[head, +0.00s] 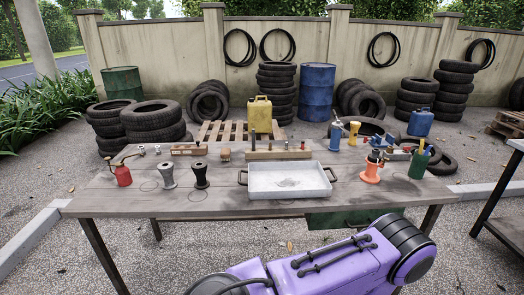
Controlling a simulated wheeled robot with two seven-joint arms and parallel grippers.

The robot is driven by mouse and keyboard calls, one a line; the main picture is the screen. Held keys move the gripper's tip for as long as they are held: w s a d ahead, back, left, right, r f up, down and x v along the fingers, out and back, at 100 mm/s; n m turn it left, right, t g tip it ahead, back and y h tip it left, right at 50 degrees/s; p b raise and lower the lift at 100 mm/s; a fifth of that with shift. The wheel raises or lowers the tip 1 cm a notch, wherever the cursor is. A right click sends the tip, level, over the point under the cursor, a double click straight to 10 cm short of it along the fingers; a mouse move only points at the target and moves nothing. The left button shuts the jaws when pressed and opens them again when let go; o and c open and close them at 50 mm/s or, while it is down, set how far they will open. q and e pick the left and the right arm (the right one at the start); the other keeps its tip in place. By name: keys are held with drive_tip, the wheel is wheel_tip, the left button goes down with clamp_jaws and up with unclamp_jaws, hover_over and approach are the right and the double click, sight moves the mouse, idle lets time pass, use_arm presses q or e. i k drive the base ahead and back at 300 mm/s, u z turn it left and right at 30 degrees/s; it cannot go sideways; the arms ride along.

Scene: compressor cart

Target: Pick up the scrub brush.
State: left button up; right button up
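A small brown object (224,154) stands on the grey wooden table (210,204), left of the middle and behind the tray. It may be the scrub brush, but it is too small to be sure; no bristles can be made out. It stands apart from the wooden block to its left and the long wooden rack to its right. Neither of my grippers is in view.
A white tray (289,180) with side handles sits at the table's front middle. An orange tool (372,170) and green bottle (419,161) stand right. A wooden block (188,149) lies behind.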

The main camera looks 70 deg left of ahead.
sight(225, 154)
drive_tip(key=i, duration=1.4)
drive_tip(key=u, duration=2.15)
